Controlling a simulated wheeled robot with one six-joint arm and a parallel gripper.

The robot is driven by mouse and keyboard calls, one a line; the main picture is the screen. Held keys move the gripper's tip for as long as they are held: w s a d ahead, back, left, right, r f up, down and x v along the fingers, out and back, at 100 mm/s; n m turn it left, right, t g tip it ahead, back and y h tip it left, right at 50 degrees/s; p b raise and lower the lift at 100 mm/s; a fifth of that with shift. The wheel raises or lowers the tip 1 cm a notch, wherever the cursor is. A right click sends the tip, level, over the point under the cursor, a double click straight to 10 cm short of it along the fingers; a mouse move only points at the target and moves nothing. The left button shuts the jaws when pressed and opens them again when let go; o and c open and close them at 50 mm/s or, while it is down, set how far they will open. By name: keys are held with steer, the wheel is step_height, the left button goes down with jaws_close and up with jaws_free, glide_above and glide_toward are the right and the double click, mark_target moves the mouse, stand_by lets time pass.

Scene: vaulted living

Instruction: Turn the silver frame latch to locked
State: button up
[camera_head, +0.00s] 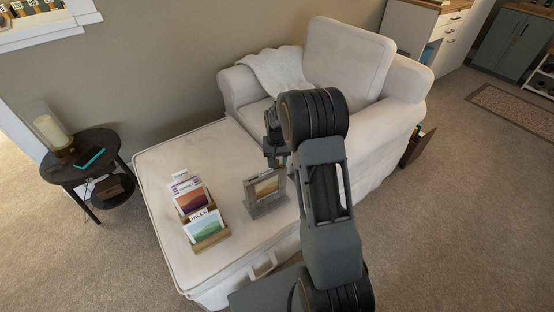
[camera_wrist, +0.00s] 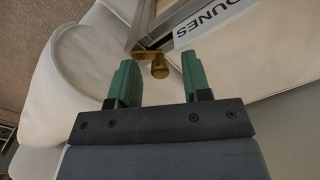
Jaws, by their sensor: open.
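The silver-grey frame (camera_head: 265,192) holds a landscape picture and stands upright on the white ottoman in the head view. In the wrist view its edge (camera_wrist: 152,22) runs from the top, beside a white label reading "DUNES" (camera_wrist: 215,20). A brass-coloured latch knob (camera_wrist: 159,69) sticks out at the frame's corner. My gripper (camera_head: 276,155) is just above the frame. In the wrist view, its green fingers (camera_wrist: 158,80) are open, one each side of the knob, with gaps showing on both sides. Which position the latch is in, I cannot tell.
A wooden rack (camera_head: 211,241) with several picture cards stands left of the frame on the ottoman (camera_head: 165,150). A white armchair (camera_head: 345,62) is behind. A dark round side table (camera_head: 70,172) with a candle is at left. Carpet is open at right.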

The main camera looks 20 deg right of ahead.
steer(key=shift+c, duration=0.3)
jaws_close()
steer(key=shift+m, duration=0.3)
stand_by(0.4)
steer(key=m+p, duration=0.1)
steer(key=m, duration=0.3)
steer(key=shift+m, duration=0.3)
steer(key=shift+m+p, duration=0.4)
steer(key=shift+m, duration=2.1)
steer(key=shift+o, duration=0.3)
jaws_free()
